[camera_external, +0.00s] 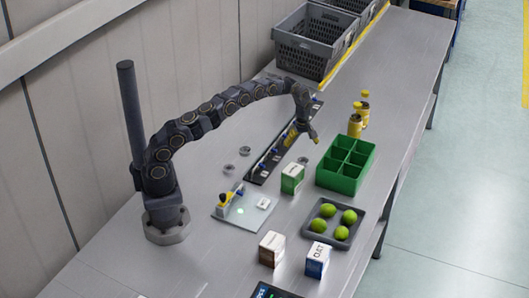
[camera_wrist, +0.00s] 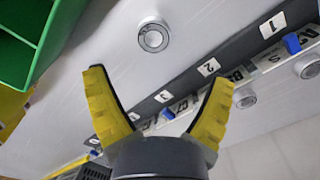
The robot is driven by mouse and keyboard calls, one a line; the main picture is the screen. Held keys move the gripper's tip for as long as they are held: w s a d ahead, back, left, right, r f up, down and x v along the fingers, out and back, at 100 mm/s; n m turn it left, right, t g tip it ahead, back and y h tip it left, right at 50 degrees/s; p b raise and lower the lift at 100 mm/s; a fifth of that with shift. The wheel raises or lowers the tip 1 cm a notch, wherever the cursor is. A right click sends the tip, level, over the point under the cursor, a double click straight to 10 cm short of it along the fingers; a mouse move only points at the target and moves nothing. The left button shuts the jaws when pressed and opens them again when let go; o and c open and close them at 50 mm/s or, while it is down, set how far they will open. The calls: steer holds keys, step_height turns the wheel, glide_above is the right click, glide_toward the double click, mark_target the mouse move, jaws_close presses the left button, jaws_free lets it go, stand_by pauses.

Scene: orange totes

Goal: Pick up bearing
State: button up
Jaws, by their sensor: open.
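A round metal bearing (camera_wrist: 153,36) lies flat on the grey table in the wrist view, just beyond the gap between my fingertips. Two more bearings show there on the other side of the labelled dark rail: one (camera_wrist: 245,97) near the right finger and one (camera_wrist: 308,67) at the right edge. In the external view, two bearings lie left of the rail, a nearer one (camera_external: 228,169) and a farther one (camera_external: 245,150). My gripper (camera_wrist: 160,78) has its yellow fingers spread with nothing between them. In the external view my gripper (camera_external: 313,136) hangs above the table beside the rail.
The dark rail (camera_external: 262,170) carries small blue and yellow parts. A green divided crate (camera_external: 331,183) stands right of it, with a green-and-white box (camera_external: 292,178) nearby. A tray of green balls (camera_external: 340,233), yellow bottles (camera_external: 355,126) and grey crates (camera_external: 305,57) also stand on the table.

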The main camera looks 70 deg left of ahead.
mark_target(303, 160)
steer(key=f, duration=0.7)
steer(key=shift+w+d+f, duration=0.25)
steer(key=shift+w+f, duration=0.1)
steer(key=shift+w, duration=0.05)
steer(key=c, duration=1.2)
